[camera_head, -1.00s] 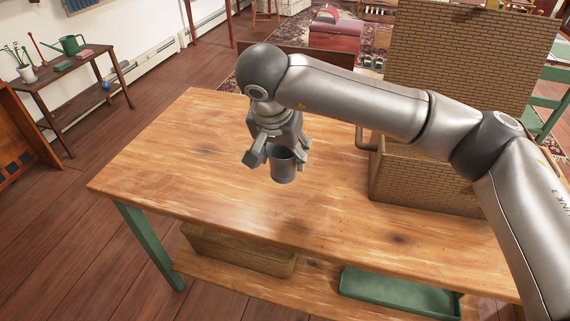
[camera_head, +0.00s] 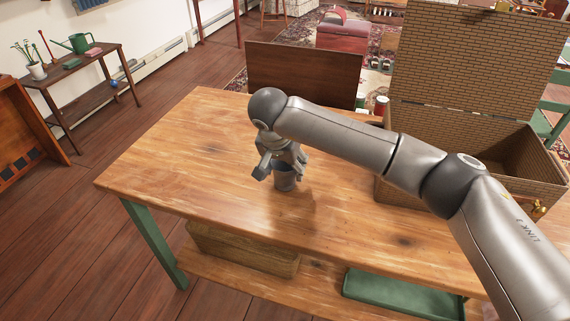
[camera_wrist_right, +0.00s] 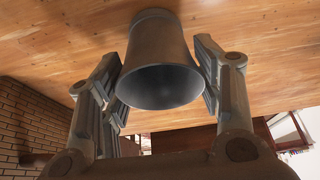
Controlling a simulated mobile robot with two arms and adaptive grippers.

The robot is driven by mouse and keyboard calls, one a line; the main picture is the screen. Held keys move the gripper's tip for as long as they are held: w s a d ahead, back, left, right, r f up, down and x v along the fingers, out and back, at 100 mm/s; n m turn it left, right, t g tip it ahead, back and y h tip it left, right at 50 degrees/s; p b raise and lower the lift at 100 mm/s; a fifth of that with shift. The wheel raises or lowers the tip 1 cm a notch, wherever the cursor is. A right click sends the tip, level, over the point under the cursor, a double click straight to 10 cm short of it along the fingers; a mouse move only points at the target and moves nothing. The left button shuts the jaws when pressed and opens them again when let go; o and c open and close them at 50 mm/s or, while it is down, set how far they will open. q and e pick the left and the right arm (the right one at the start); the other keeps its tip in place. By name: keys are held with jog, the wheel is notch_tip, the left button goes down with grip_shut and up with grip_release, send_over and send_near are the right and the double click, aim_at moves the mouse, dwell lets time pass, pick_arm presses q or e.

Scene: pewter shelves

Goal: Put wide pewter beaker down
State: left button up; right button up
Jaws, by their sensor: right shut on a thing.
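The wide pewter beaker (camera_head: 285,182) is grey and stands upright, its mouth up, over the middle of the wooden table (camera_head: 190,185). My right gripper (camera_head: 281,170) comes at it from above and is shut on its sides. In the right wrist view the beaker (camera_wrist_right: 158,62) sits between the two fingers, with its open mouth facing the camera and its base towards the wood. The base is at or very near the tabletop; I cannot tell whether it touches. My left gripper is not in view.
A brick-patterned box (camera_head: 470,125) with a raised lid stands at the table's right side, behind my right arm. The tabletop left of and in front of the beaker is clear. A green tray (camera_head: 400,292) and a wooden box (camera_head: 243,250) are on the shelf below.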

jog(key=shift+f, duration=0.1)
jog(key=o, duration=1.2)
jog(key=shift+c, duration=0.2)
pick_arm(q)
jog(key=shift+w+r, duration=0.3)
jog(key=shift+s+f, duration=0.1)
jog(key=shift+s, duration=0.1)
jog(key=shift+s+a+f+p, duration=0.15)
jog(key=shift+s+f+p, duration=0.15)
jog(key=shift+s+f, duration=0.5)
pick_arm(e)
jog(key=v, duration=1.2)
